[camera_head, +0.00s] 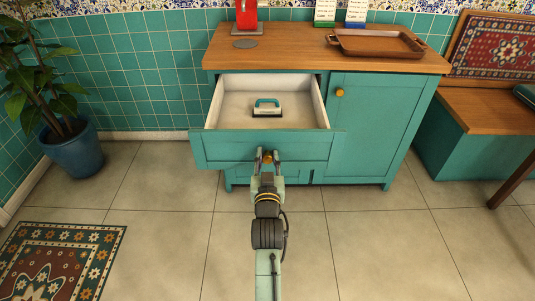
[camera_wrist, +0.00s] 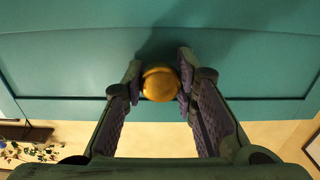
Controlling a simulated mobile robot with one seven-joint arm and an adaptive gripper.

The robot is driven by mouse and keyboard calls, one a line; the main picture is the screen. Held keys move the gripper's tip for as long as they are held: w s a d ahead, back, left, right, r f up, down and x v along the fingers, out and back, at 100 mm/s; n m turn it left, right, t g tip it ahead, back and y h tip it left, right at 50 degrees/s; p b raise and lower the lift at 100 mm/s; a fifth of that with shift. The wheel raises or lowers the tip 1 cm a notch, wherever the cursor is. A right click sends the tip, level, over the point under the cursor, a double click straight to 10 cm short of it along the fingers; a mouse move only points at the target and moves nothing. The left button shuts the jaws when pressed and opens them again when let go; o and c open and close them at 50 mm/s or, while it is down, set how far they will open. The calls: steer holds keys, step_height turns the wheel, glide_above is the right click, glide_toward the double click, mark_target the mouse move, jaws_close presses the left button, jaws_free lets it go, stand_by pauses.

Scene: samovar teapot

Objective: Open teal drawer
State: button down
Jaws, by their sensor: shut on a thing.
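The teal drawer (camera_head: 225,147) is pulled well out of the cabinet in the head view, showing its pale interior. A white brush-like item with a teal handle (camera_head: 267,107) lies inside it. My gripper (camera_head: 267,155) is at the middle of the drawer front. In the wrist view, my gripper (camera_wrist: 160,85) is shut on the round brass knob (camera_wrist: 159,84), one finger on each side. The teal drawer front (camera_wrist: 70,65) fills the upper part of that view. In the head view the knob is mostly hidden by my gripper.
The wooden cabinet top (camera_head: 300,55) holds a red object (camera_head: 247,14) and a brown tray (camera_head: 375,43). A closed teal door (camera_head: 370,125) with a knob is on the right. A potted plant (camera_head: 75,150) and a rug (camera_head: 60,260) are at left. The tiled floor in front is mostly clear.

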steer(key=shift+s+a, duration=0.1)
steer(key=shift+s, duration=0.5)
steer(key=c, duration=1.3)
jaws_free()
step_height(320, 180, up, 10)
steer(key=shift+r, duration=0.1)
